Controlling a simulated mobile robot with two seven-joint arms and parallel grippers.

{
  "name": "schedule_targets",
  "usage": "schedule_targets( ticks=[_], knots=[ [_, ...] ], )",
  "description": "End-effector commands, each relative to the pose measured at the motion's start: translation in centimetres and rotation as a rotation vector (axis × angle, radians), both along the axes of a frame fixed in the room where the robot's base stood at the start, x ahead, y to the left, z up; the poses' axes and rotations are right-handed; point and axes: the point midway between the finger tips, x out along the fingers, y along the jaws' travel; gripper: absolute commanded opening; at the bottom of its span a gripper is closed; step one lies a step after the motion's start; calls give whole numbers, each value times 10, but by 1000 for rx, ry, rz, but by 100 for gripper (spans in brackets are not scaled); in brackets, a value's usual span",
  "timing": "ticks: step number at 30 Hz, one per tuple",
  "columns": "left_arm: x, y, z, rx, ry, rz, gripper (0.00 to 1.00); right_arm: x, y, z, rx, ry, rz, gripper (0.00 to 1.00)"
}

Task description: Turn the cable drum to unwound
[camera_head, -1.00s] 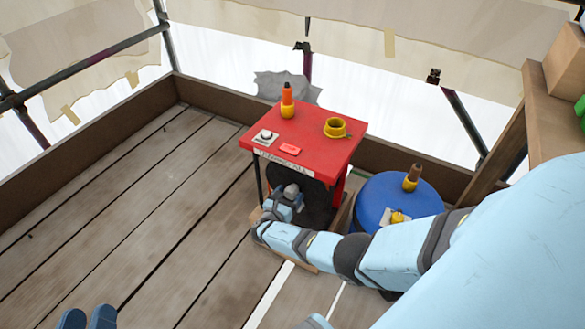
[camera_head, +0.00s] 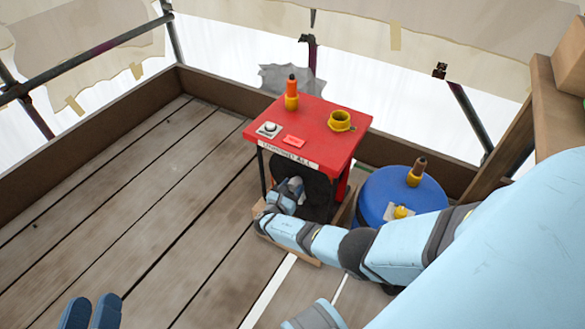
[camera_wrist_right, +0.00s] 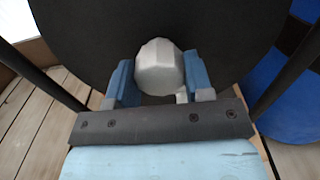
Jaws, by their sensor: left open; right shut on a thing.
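The cable drum (camera_head: 318,192) is a dark round disc under the red table, partly hidden by my right arm. It fills the back of the right wrist view (camera_wrist_right: 92,45). A pale grey faceted knob (camera_wrist_right: 159,68) stands out from its face. My right gripper (camera_wrist_right: 152,82) has its blue fingers on either side of the knob and is shut on it. In the head view the right gripper (camera_head: 291,188) reaches in front of the drum. My left gripper (camera_head: 90,312) shows only as blue fingers at the bottom left edge, open and away from everything.
The red table (camera_head: 325,128) carries an orange-and-yellow bottle-like item (camera_head: 291,95), a yellow ring-shaped cup (camera_head: 341,121), a white dial and a red block. A blue barrel (camera_head: 375,195) with items on top stands right of it. Plank floor at left is clear.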

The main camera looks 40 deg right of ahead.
Motion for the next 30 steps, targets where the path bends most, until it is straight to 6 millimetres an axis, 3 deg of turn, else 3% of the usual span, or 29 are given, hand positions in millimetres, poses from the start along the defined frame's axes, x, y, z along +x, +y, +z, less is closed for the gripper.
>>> schedule_targets(
  ticks=[16,30],
  knots=[
    [-2,-1,-34,58,86,-36,43,0,0,-2,147,-356,1,5],
    [3,1,-27,74,39,-30,43,0,-1,0,203,-496,-1,5]
  ],
)
